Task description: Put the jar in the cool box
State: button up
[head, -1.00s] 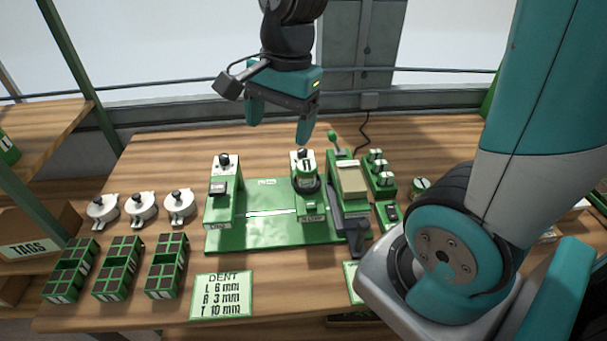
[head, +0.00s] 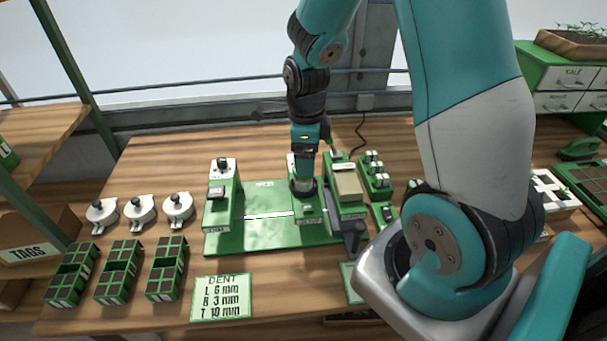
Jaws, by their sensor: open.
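A small jar (head: 303,183) stands upright in a dark round holder on the right part of the green seeder (head: 270,230). I cannot pick out a cool box in this view.
Several green block trays (head: 112,275) and white lidded pots (head: 140,212) stand at left. A DENT card (head: 221,297) lies in front. A green lever block (head: 347,186) and a small rack (head: 376,177) stand close right of the jar. Green drawers (head: 570,76) stand at far right.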

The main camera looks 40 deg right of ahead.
aim_at(301, 183)
jog(key=shift+w+a+f+p, duration=0.1)
jog(key=shift+f+p, duration=0.4)
jog(key=shift+f, duration=1.15)
jog(key=shift+a+f+p, duration=0.1)
jog(key=shift+f+p, duration=0.35)
jog(key=shift+f, duration=1.2)
jog(key=c, duration=1.1)
jog(key=shift+r, duration=0.15)
